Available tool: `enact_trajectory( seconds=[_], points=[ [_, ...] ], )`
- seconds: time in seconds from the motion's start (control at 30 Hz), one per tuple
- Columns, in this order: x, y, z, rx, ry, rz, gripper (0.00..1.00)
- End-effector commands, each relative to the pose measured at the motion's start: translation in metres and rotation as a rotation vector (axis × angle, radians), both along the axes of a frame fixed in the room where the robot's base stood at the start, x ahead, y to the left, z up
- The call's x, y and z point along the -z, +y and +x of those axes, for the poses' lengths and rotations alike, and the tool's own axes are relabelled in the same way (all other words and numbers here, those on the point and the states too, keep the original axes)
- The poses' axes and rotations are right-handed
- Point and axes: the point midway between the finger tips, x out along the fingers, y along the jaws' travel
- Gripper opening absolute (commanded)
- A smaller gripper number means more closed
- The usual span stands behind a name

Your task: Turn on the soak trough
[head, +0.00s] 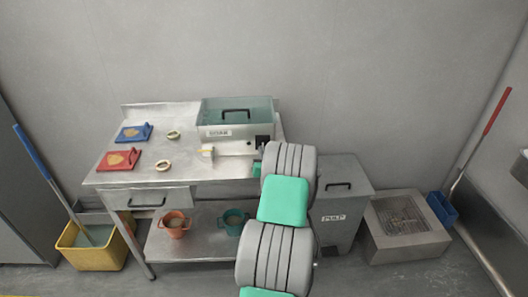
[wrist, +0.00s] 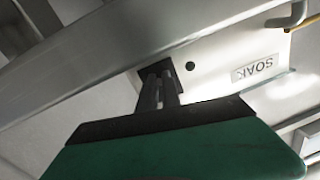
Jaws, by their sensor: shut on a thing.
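The soak trough (head: 228,133) is a metal box with a lid with a dark handle, at the back right of the steel table. Its front has a SOAK label (head: 219,133) and a black control plate (head: 262,141). In the wrist view the plate (wrist: 172,67) is upside down beside a small dark round dot (wrist: 190,66) and the label (wrist: 258,68). My gripper (wrist: 159,84) is at this plate, its fingers close together and shut on the small control there, which they mostly hide. In the head view my arm largely hides the gripper.
A blue board (head: 134,133), a red board (head: 119,160) and two rings lie on the table (head: 200,174). A spout (head: 208,151) sticks out at the trough's front. A grey PULP bin (head: 340,200) stands right of the table. Orange and teal pots sit on the lower shelf.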

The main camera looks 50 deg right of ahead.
Motion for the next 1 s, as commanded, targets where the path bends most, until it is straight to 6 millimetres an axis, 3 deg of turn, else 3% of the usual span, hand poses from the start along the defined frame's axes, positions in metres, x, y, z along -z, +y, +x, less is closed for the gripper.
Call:
enact_trajectory(
  seconds=[0.3, 1.0],
  points=[
    [-0.017, 0.002, 0.000, -0.001, 0.107, 0.118, 0.00],
    [-0.027, 0.000, 0.001, -0.001, 0.407, 0.461, 0.00]
  ],
)
